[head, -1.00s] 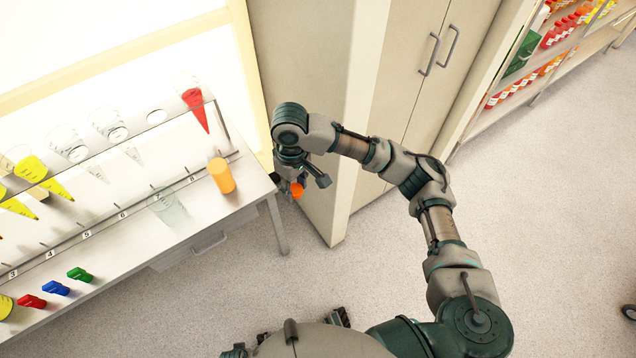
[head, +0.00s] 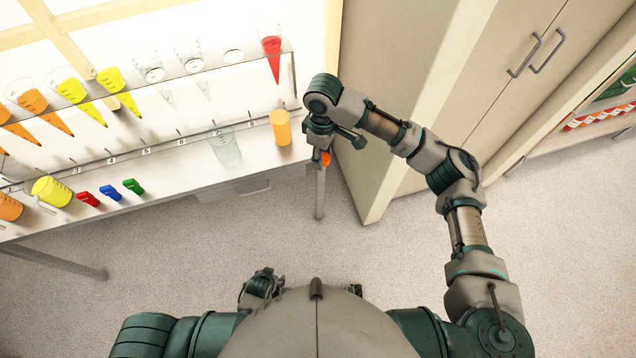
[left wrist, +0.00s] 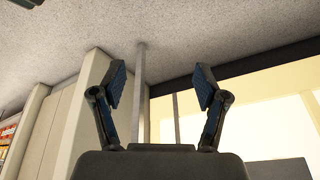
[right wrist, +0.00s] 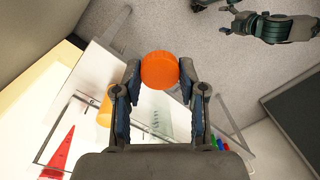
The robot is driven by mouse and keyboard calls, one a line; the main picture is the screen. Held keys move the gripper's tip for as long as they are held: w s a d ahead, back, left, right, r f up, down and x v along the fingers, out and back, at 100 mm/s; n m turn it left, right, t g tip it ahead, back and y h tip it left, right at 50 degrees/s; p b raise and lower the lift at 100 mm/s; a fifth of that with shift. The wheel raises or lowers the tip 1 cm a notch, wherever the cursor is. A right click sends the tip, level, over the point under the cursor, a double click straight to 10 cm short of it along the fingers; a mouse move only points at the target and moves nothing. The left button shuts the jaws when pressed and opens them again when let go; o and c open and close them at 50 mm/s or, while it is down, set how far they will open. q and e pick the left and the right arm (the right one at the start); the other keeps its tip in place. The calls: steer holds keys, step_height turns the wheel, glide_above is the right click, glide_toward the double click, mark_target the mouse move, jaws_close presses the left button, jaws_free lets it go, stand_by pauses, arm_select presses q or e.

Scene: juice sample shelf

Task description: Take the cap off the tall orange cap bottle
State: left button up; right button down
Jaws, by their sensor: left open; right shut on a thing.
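The tall orange bottle (head: 281,127) stands upright near the right end of the white table, and its top looks pale, with no orange cap visible on it. It also shows in the right wrist view (right wrist: 104,108), partly hidden behind a finger. My right gripper (head: 321,148) is off the table's right end, apart from the bottle. It is shut on a round orange cap (right wrist: 160,70), which shows as a small orange spot in the head view (head: 326,158). My left gripper (left wrist: 158,90) is open and empty; in the head view it is low, near my body (head: 262,284).
A rack (head: 215,66) holding coloured cones runs along the table's back. A clear beaker (head: 224,148), small red, blue and green pieces (head: 110,192) and a yellow cylinder (head: 52,191) are on the table (head: 190,168). A beige cabinet (head: 400,60) stands right. The floor between is clear.

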arm_select(q)
steer(key=w+d+r+m+t+h, duration=0.1)
steer(key=w+d+r+t, duration=0.1)
steer(key=w+d+r, duration=0.4)
steer(key=w+d+r+t, duration=0.2)
steer(key=w+d+r, duration=0.1)
steer(key=r, duration=0.4)
steer(key=w+d+r+t+h, duration=0.1)
steer(key=d+r+t, duration=0.2)
steer(key=r, duration=0.9)
steer(key=w+d+r+t+h, duration=0.1)
steer(key=d+r+t, duration=0.1)
steer(key=r, duration=0.9)
steer(key=d+r+t+h, duration=0.1)
steer(key=d+r+t, duration=0.2)
steer(key=r, duration=0.9)
steer(key=x, duration=1.2)
steer(key=shift+n+g, duration=0.3)
steer(key=shift+s+f, duration=0.15)
steer(key=shift+c, duration=0.5)
